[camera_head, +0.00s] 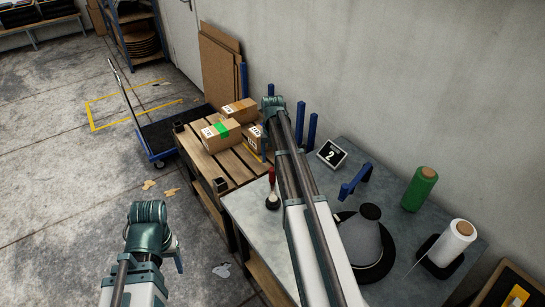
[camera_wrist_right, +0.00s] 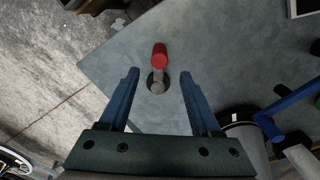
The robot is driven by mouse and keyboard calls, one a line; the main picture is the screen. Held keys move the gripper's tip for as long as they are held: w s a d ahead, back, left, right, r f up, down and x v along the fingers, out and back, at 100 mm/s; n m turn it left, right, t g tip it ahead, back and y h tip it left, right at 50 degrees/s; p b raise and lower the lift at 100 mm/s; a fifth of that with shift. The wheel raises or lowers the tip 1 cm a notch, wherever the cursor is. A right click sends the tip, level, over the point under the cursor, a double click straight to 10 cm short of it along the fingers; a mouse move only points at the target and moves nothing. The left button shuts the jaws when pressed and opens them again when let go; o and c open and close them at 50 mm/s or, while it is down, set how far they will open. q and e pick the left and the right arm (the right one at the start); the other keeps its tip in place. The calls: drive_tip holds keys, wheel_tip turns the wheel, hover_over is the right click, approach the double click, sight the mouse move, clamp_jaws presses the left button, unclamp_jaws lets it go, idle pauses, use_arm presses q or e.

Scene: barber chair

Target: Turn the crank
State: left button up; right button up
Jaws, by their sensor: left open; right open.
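The crank (camera_head: 271,185) has a red grip and a metal arm on a round base. It stands on the grey table (camera_head: 245,212) near its left edge. In the right wrist view the red-gripped crank (camera_wrist_right: 160,56) shows just beyond the gap between my fingers. My right gripper (camera_wrist_right: 160,76) is open and empty, above the table, with a blue finger on each side. No contact with the crank shows. In the head view my right arm hides this gripper. My left gripper (camera_head: 178,260) is open, at lower left over the floor, mostly hidden by my left arm.
A blue bracket (camera_head: 355,181), a number sign (camera_head: 331,153) and a grey cone-shaped object (camera_head: 362,240) stand right of the crank. Green (camera_head: 420,188) and white (camera_head: 451,243) rolls stand farther right. Cardboard boxes (camera_head: 221,135) sit on a slatted wooden table. Floor at left is mostly free.

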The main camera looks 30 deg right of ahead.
use_arm(q)
wheel_tip(320, 180, up, 3)
drive_tip(key=shift+r+p, duration=0.15)
drive_tip(key=shift+p, duration=0.9)
use_arm(e)
wheel_tip(320, 180, up, 3)
drive_tip(key=shift+r, duration=0.15)
drive_tip(key=shift+c, duration=0.3)
